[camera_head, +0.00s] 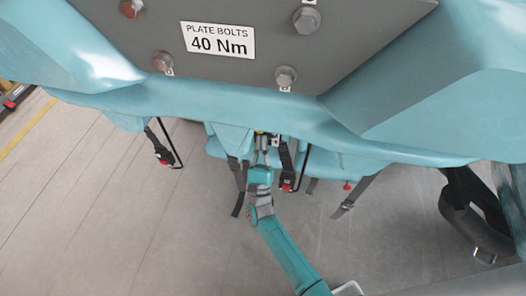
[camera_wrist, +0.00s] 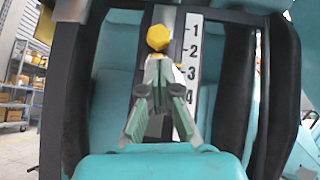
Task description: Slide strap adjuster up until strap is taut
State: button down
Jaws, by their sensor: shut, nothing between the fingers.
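My gripper (camera_wrist: 160,64) is in the middle of the wrist view, its two fingers meeting at the tips, shut and empty. A yellow hexagonal knob (camera_wrist: 158,38) shows just beyond the fingertips, in front of a grey upright; it looks like the adjuster, but I cannot tell whether the fingers touch it. A white scale (camera_wrist: 192,58) numbered 1 to 4 stands just right of it. The fingers hide the lower part of the upright and strap area. In the head view my gripper (camera_head: 262,150) is among the seats under the teal body; strap tautness cannot be told.
Dark uprights or pads (camera_wrist: 235,90) flank the teal seat back. Several loose dark straps (camera_head: 350,195) and red-ended fittings hang beside the arm. The teal car body (camera_head: 250,110) overhangs it. Storage shelves (camera_wrist: 22,80) stand far left. The floor (camera_head: 120,240) below is clear.

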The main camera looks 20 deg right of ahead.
jog(key=shift+r, duration=0.3)
jog(key=shift+r, duration=0.1)
notch_tip(320, 180, up, 3)
jog(key=shift+f, duration=0.1)
dwell(0.3)
jog(key=shift+f, duration=0.1)
